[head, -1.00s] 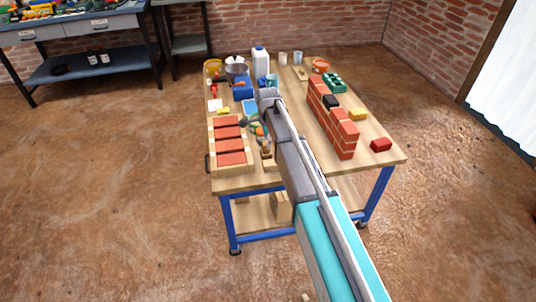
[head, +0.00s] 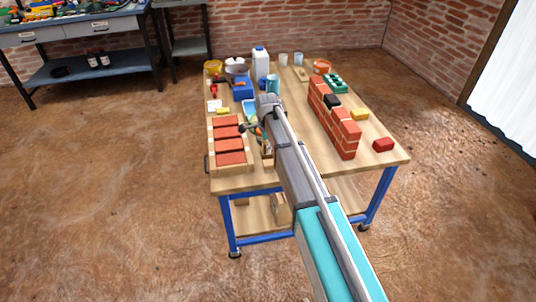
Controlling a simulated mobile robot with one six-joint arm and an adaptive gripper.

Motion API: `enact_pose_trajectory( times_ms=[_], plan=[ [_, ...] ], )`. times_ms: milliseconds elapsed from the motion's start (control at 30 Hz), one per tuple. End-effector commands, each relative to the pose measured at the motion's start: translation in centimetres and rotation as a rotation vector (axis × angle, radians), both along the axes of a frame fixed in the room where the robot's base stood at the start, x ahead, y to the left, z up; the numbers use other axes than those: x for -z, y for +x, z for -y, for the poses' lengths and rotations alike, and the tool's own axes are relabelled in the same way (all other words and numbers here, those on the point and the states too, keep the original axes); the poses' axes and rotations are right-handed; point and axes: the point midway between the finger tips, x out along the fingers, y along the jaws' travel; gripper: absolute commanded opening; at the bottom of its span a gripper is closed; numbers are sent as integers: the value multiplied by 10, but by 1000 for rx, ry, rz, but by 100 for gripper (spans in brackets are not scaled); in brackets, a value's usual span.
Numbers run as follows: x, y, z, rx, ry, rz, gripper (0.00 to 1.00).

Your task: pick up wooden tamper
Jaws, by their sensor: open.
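The wooden tamper (head: 268,162) appears to be the small brown wooden piece near the front edge of the table, just right of the brick tray. It is partly hidden by my arm and gripper, so its full shape is hard to tell. My gripper (head: 253,131) is open, above the table and close to the far side of this piece. Whether the fingers touch it or stand around it cannot be told from this view.
A wooden tray (head: 252,168) of red bricks lies left of the gripper. A blue box (head: 243,90) and white jug (head: 260,60) stand farther back.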

Motion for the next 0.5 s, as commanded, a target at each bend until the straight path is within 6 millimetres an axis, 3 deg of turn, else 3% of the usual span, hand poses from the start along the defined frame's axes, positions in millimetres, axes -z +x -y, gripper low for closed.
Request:
enact_pose_trajectory(
  times_ms=[200,500],
  plan=[
    [19,0,0,0,0,0,83],
    [24,0,0,1,0,0,83]
  ],
)
